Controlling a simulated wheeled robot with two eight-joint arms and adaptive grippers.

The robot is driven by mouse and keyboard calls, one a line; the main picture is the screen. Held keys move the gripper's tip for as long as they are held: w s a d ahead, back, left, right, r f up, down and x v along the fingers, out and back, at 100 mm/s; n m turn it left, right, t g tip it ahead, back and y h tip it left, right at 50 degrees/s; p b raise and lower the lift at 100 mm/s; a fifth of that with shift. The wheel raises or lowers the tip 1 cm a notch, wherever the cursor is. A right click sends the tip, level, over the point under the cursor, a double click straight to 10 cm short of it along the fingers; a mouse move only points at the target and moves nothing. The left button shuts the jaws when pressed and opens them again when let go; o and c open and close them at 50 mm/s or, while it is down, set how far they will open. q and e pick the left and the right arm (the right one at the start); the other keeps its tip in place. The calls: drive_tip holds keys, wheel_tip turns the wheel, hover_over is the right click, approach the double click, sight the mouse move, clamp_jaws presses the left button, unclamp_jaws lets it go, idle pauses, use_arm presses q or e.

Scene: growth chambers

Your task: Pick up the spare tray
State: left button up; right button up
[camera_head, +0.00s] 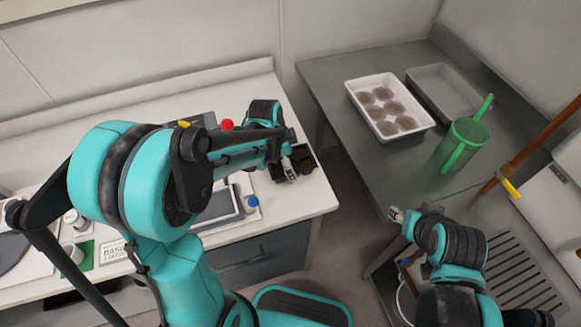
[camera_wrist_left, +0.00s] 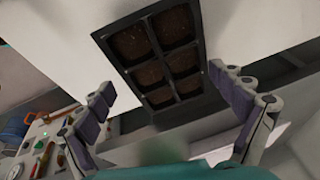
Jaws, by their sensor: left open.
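A dark tray with six soil-filled cells (camera_wrist_left: 157,56) lies below my left gripper in the left wrist view. It also shows on the white bench in the head view (camera_head: 301,159), partly hidden by my left gripper (camera_head: 290,172). The left gripper is open, with its fingers apart on either side of the tray and nothing between them. I cannot tell how high it is above the tray. My right gripper (camera_head: 397,214) is beside the grey counter's front edge, away from the tray; its jaws are too small to read.
A white tray with soil rounds (camera_head: 421,123), an empty grey tray (camera_head: 445,91) and a green watering can (camera_head: 463,146) stand on the grey counter (camera_head: 345,85). A blue knob (camera_head: 253,201) and a red knob (camera_head: 227,124) are near my left arm.

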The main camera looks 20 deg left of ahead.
use_arm(q)
drive_tip(key=shift+x, duration=0.85)
drive_tip(key=shift+r, duration=0.1)
drive_tip(key=shift+c, duration=0.6)
drive_tip(key=shift+s, duration=0.15)
drive_tip(key=c, duration=1.9)
drive_tip(key=shift+r, duration=0.1)
